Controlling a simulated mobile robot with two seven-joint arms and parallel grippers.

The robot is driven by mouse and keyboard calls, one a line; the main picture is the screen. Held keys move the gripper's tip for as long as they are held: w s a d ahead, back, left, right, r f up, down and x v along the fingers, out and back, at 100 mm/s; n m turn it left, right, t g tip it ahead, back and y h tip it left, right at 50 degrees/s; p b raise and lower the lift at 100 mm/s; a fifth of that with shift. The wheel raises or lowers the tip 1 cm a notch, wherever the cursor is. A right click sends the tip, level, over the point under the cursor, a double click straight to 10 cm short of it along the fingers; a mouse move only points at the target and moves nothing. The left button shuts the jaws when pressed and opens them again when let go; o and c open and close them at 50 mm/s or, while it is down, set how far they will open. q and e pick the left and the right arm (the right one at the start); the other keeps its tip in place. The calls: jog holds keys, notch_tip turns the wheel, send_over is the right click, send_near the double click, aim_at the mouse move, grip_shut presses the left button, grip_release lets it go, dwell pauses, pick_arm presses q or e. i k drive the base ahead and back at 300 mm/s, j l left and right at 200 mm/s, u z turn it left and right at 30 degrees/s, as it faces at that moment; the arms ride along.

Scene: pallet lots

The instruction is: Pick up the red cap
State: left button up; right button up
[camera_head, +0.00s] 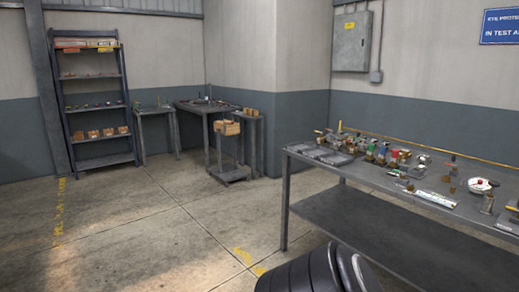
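Small items stand on the grey metal workbench (310,153) at the right. Among them is a small red item (394,157), in the row with green and blue ones. It is too small to tell whether it is the red cap. Neither of my grippers shows in this view.
A white round item (480,185) and a white strip (432,198) lie on the workbench's right part. A shelf rack (98,95), side tables and a low cart (230,176) with a wooden box stand at the back. The concrete floor at the left and middle is clear.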

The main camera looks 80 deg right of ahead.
aim_at(395, 154)
jog(key=l+z, duration=0.1)
jog(key=z, duration=0.3)
jog(key=l+z, duration=0.1)
jog(key=z, duration=0.3)
jog(key=l+z, duration=0.1)
jog(key=z, duration=0.3)
jog(key=l+z, duration=0.25)
jog(key=z, duration=0.25)
jog(key=i+l+z, duration=0.15)
jog(key=z, duration=0.35)
jog(key=i+l+z, duration=0.25)
jog(key=z, duration=0.2)
jog(key=i+l+z, duration=0.15)
jog(key=i+z, duration=0.3)
jog(key=i+l+z, duration=0.1)
jog(key=i+z, duration=0.25)
jog(key=i, duration=1)
